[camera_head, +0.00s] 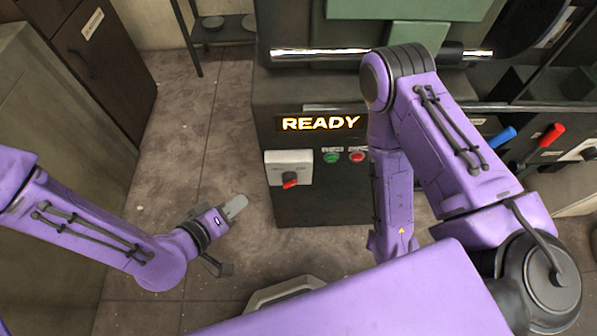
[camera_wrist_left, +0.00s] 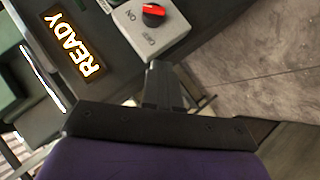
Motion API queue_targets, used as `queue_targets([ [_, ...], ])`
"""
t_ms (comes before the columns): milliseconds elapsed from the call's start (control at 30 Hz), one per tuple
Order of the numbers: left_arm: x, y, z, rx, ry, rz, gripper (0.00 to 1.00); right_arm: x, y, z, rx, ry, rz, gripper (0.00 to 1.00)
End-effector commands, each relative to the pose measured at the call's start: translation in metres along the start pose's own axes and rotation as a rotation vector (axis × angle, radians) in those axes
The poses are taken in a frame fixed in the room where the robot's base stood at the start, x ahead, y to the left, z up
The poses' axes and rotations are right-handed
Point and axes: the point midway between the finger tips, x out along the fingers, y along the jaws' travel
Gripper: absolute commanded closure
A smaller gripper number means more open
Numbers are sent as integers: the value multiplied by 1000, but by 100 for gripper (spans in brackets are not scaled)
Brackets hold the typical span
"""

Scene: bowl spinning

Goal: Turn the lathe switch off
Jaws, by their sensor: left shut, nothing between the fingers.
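The lathe switch is a red and black knob (camera_head: 290,181) on a pale grey box on the lathe's front, below and left of the lit READY sign. In the left wrist view the knob (camera_wrist_left: 153,12) shows at the top, with ON and OFF lettering on its plate. My left gripper (camera_head: 236,205) is shut and empty, below and left of the switch box and apart from it. In the left wrist view its fingers (camera_wrist_left: 160,75) point toward the box. My right arm reaches up in front of the lathe; its gripper is not visible.
The lathe (camera_head: 320,200) has a green button (camera_head: 331,157) and a red button (camera_head: 357,157) beside the switch. Blue (camera_head: 503,137) and red (camera_head: 551,135) lever handles stand at right. A dark cabinet (camera_head: 95,60) is at left. The floor between is open.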

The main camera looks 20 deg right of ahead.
Motion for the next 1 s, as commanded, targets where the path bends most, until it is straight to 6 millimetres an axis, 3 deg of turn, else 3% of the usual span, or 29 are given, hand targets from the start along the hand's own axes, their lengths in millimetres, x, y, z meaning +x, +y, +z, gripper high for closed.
queue_targets([
  [167, 10, -5, 2, 3, 4, 1, 100, 17, -2, 7, 0, 1, -1, 100],
  [367, 34, -7, 5, 5, 1, 3, 100, 57, -5, 23, 0, 0, -1, 100],
  [433, 47, -1, 1, 5, -3, 1, 100, 48, -4, 20, 0, 0, 0, 100],
  [700, 106, 0, 2, 3, -4, 2, 100, 54, -5, 22, 0, 1, 0, 100],
  [800, 117, 0, 17, 3, -7, 1, 100, 57, -5, 23, 0, 1, 0, 100],
  [1000, 128, 0, 28, 3, -3, 2, 100, 59, -6, 24, 0, 0, 0, 100],
])
